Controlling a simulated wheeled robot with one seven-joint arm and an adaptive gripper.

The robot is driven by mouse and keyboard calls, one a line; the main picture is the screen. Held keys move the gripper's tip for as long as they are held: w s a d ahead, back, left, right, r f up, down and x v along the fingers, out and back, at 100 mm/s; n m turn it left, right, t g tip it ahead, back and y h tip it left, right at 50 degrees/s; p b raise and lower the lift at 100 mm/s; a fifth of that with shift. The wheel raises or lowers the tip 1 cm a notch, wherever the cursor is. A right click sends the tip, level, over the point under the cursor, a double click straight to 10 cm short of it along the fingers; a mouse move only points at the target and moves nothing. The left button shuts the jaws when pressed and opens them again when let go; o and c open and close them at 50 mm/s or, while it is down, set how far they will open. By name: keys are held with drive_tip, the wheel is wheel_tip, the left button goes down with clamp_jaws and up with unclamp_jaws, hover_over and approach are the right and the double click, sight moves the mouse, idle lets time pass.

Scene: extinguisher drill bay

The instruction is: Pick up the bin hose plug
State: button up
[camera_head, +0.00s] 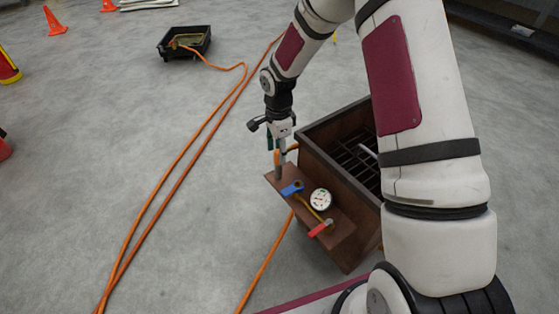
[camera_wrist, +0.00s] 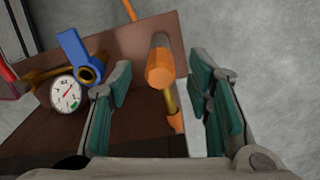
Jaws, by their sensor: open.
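The bin hose plug, an orange cylinder (camera_wrist: 160,72), stands up from the brown shelf of the bin in the wrist view. A brass-coloured piece and more orange show just beside it. My gripper (camera_wrist: 163,82) is open, its green-padded fingers to the left and right of the plug with gaps on both sides. No firm contact is visible. In the head view my gripper (camera_head: 278,153) points down at the shelf's far left corner, and the plug (camera_head: 277,158) shows small and partly covered there. The brown bin (camera_head: 325,165) is partly hidden behind my arm.
A blue valve handle (camera_wrist: 76,50) and a dial gauge (camera_wrist: 65,93) sit close left of my fingers. A red handle (camera_head: 321,228) is farther along the shelf. Orange hoses (camera_head: 180,160) cross the floor to a black tray (camera_head: 184,52). Floor left is mostly clear.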

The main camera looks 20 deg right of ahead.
drive_tip(key=shift+f, duration=0.55)
clamp_jaws()
drive_tip(key=shift+r, duration=0.1)
